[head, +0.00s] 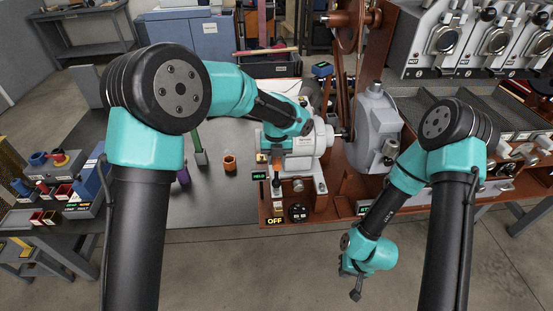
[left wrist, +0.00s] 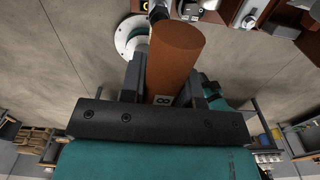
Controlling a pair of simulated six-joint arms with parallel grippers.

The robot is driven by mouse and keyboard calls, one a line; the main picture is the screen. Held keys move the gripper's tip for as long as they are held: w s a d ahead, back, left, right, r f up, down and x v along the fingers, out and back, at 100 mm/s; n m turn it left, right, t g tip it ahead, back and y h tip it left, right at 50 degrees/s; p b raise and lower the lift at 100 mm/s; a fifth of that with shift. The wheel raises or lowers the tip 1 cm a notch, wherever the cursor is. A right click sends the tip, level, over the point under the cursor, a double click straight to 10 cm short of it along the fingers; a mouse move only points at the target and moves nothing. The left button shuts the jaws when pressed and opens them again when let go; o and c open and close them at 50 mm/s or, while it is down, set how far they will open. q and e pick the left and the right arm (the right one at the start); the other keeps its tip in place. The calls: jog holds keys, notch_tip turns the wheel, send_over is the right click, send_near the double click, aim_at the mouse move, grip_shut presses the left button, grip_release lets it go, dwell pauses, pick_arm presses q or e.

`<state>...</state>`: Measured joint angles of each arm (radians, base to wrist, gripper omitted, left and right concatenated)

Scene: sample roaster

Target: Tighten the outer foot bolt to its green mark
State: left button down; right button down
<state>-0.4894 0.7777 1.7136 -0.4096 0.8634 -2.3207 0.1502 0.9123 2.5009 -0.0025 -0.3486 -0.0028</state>
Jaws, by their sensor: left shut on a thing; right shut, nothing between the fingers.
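My left gripper (left wrist: 168,78) is shut on an orange-brown round handle (left wrist: 176,50) marked 8, in the left wrist view. The handle's far end points away from the gripper, near a pale round flange (left wrist: 132,36); I cannot tell whether it touches a bolt. In the head view my left arm reaches over the pale motor-like unit (head: 305,160) on the roaster's brown base, and its fingers are mostly hidden. The outer foot bolt and its green mark cannot be made out. My right gripper (head: 356,287) is shut and empty, hanging low in front of the base.
The brown base (head: 268,206) carries a green-lettered label (head: 259,176) and an OFF sign (head: 275,221). An orange cup-like piece (head: 230,164) stands on the dark table. Bins (head: 60,190) sit at the left. Open floor lies in front.

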pick_arm(q)
jog(key=shift+r, duration=0.1)
jog(key=shift+r, duration=2.4)
jog(key=shift+a, duration=0.1)
